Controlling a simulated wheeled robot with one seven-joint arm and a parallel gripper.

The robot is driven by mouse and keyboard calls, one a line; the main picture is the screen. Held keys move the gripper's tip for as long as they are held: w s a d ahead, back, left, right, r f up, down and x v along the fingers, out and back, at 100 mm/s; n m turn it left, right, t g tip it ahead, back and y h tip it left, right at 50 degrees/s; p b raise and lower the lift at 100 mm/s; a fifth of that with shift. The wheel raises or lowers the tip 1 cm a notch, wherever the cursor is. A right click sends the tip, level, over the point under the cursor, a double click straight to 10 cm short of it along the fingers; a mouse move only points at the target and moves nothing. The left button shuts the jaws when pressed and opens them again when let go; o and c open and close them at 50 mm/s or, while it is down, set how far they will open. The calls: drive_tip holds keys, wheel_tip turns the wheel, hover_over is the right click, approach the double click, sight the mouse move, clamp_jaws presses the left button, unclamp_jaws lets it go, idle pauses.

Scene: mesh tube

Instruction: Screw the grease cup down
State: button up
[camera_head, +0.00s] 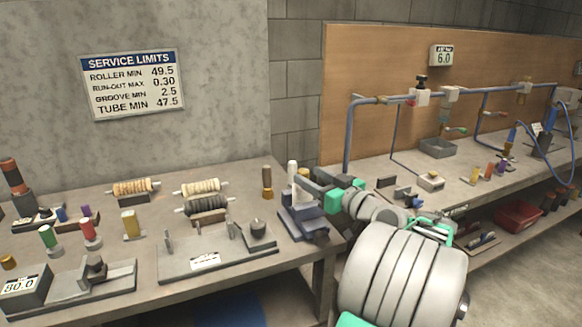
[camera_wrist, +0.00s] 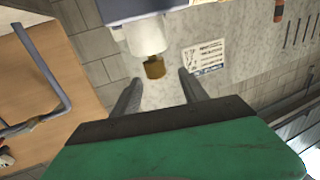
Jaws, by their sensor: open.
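A brass cup (camera_wrist: 155,67), which looks like the grease cup, sits on the end of a white cylindrical body (camera_wrist: 147,36) in the wrist view. In the head view, a brass top (camera_head: 304,171) shows close to my gripper (camera_head: 308,184), beside an upright white cylinder (camera_head: 292,174), above a blue-grey vise-like block (camera_head: 300,220). My gripper (camera_wrist: 159,77) is open, with one finger on each side of the brass cup's line. The cup appears just past the fingertips, with no clear contact. Its threads and seating are hidden.
A brown-and-brass cylinder (camera_head: 267,182) stands left of the block. Rollers (camera_head: 201,188) and a fixture plate (camera_head: 218,262) lie further left on the bench. Pipework (camera_head: 347,135) and a grey tray (camera_head: 437,148) are on the right-hand bench. A gap separates the benches.

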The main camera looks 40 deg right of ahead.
sight(300, 169)
drive_tip(key=w, duration=0.5)
drive_tip(key=w+p, duration=0.1)
drive_tip(key=w, duration=0.1)
drive_tip(key=shift+w+d, duration=0.15)
drive_tip(key=shift+d, duration=0.2)
clamp_jaws()
drive_tip(key=shift+a, duration=0.1)
